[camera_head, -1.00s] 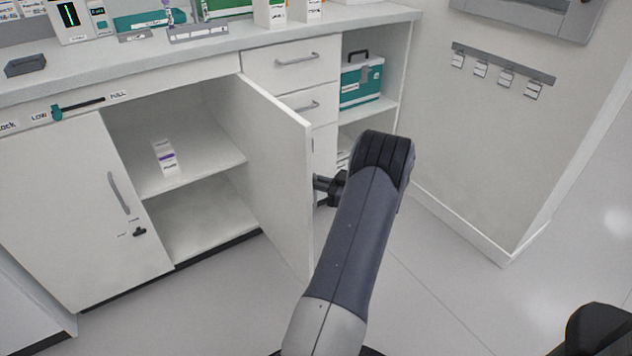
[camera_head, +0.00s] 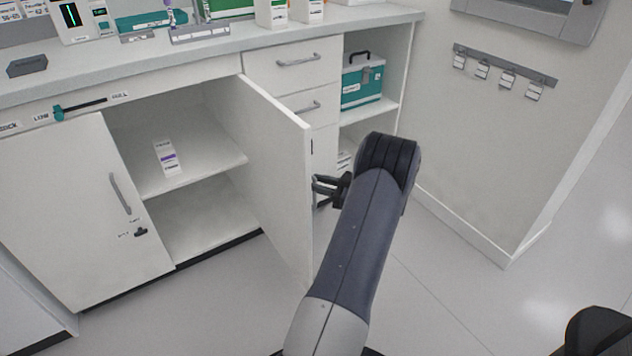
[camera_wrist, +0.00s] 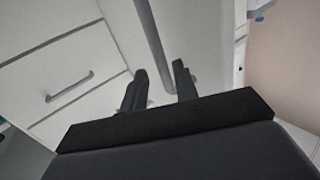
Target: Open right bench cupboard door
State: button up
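The right bench cupboard door (camera_head: 275,170) is a white panel swung far out from the bench, its edge toward the camera. The cupboard inside shows to its left. My gripper (camera_head: 319,187) is on the outer face side of this door, partly hidden by my arm. In the wrist view my gripper (camera_wrist: 160,70) has its two black fingers apart. The grey bar handle (camera_wrist: 153,38) of the door runs down between them, its lower end near the fingertips. I cannot tell whether either finger touches it.
The left cupboard door (camera_head: 85,205) is shut. A small white box (camera_head: 167,158) stands on the inner shelf (camera_head: 205,170). Drawers (camera_head: 290,62) and a teal case (camera_head: 362,82) are right of the open door. The floor (camera_head: 440,270) to the right is clear.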

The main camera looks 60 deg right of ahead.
jog(key=s+d+p, duration=0.1)
jog(key=s, duration=0.8)
jog(key=shift+s+d+p, duration=0.15)
jog(key=shift+d+p, duration=0.15)
jog(key=shift+p, duration=0.1)
jog(key=w+a+b, duration=0.2)
jog(key=w, duration=0.8)
jog(key=shift+w+a, duration=0.15)
jog(key=shift+w, duration=0.2)
jog(key=shift+b, duration=0.3)
